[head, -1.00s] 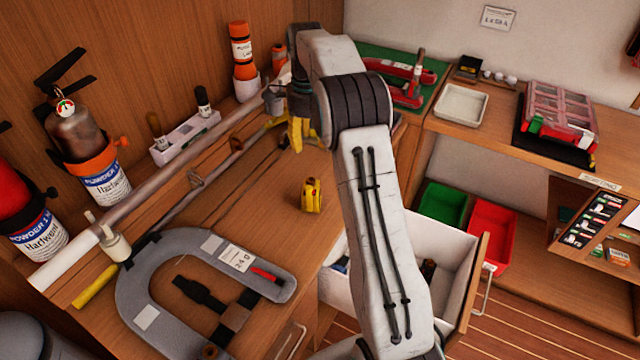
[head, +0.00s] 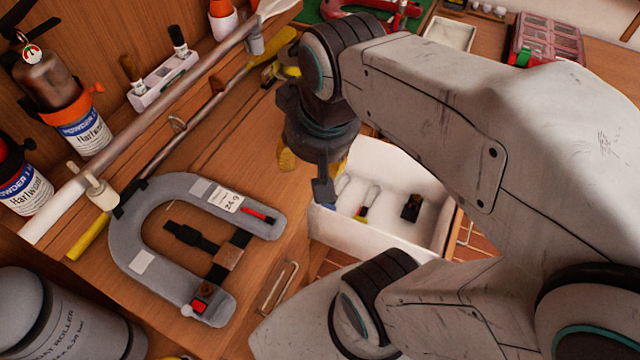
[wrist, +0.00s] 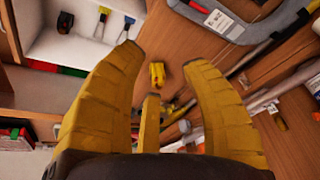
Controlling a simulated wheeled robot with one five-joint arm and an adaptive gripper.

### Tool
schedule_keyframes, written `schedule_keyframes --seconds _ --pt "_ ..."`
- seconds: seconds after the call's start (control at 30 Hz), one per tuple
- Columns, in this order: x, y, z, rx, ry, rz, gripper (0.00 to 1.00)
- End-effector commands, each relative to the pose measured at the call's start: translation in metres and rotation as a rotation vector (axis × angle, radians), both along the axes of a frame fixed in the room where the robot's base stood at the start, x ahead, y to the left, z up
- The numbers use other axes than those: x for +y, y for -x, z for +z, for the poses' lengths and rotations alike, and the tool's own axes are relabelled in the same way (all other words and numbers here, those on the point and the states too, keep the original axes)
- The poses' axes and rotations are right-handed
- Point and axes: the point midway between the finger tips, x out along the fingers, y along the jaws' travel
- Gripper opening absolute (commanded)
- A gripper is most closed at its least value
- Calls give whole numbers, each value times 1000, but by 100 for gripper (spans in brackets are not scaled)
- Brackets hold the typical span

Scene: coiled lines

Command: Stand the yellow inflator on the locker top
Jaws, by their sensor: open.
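The yellow inflator (wrist: 157,73) is a small yellow piece with dark markings on the wooden locker top (head: 235,150). In the wrist view it lies beyond my fingertips, in the gap between them; I cannot tell whether it is upright. In the head view my gripper hides it. My gripper (wrist: 161,60) has yellow fingers spread open with nothing between them. In the head view my gripper (head: 313,172) points down over the locker top, near the open drawer; its fingers are partly hidden.
A grey horseshoe buoy (head: 130,235) lies at the front left of the locker top. A long pole (head: 150,135) runs along the back. An open white drawer (head: 385,235) with a few items is to the right.

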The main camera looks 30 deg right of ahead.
Motion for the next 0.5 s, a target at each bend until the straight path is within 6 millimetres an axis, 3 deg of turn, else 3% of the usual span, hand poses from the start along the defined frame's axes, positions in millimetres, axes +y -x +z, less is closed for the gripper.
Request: schedule_keyframes --seconds 0.03,0.2,0.5 --pt "2 12 -5 -12 15 50 42" --pt "5 33 -19 -37 54 168 42" --pt "6 42 -25 -45 71 218 42"
